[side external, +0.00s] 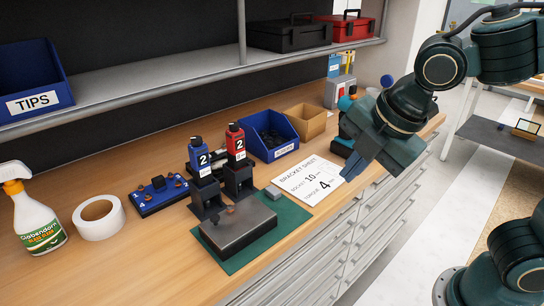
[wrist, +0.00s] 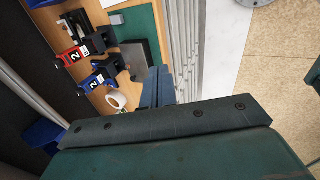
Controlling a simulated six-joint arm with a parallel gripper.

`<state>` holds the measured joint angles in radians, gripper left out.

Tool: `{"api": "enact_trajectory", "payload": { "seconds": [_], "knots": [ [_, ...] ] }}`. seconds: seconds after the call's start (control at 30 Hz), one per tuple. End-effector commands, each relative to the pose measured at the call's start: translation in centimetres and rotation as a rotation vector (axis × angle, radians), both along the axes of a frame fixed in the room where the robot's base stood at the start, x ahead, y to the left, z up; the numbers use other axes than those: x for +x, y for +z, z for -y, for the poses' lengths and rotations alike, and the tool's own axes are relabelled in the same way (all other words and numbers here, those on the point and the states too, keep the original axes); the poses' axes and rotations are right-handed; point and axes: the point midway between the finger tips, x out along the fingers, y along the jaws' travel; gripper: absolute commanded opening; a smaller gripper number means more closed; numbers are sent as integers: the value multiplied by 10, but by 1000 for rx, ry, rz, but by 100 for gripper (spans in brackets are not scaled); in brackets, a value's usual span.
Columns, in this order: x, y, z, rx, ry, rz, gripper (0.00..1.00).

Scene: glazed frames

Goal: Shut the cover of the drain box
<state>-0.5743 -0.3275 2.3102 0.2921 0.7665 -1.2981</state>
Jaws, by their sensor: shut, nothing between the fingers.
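No box with a clearly raised cover shows in either view, and I cannot tell which thing is the drain box. A low dark grey metal box (side external: 238,232) with a flat top and small brown knobs lies on a green mat (side external: 285,212) at the bench's front edge. It also shows in the wrist view (wrist: 136,58). My gripper (side external: 352,170) is shut and empty. It points down and left above the front right of the bench, to the right of the box and apart from it. Its fingers also show in the wrist view (wrist: 157,88).
Two labelled bottles, blue (side external: 200,158) and red (side external: 235,145), stand in black holders behind the box. A paper sheet (side external: 305,182), blue bin (side external: 270,137), cardboard box (side external: 307,122), tape roll (side external: 99,218) and spray bottle (side external: 33,210) share the bench. A shelf (side external: 190,70) overhangs the back.

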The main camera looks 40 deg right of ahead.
Motion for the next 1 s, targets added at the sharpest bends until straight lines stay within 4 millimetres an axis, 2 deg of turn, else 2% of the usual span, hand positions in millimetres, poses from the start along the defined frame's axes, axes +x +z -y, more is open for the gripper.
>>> {"api": "enact_trajectory", "payload": {
  "seconds": [0.6, 1.0],
  "knots": [
    [-22, 8, 44, 225, -474, 2, 0],
    [-34, 9, 59, 322, -680, 3, 0]
  ]
}}
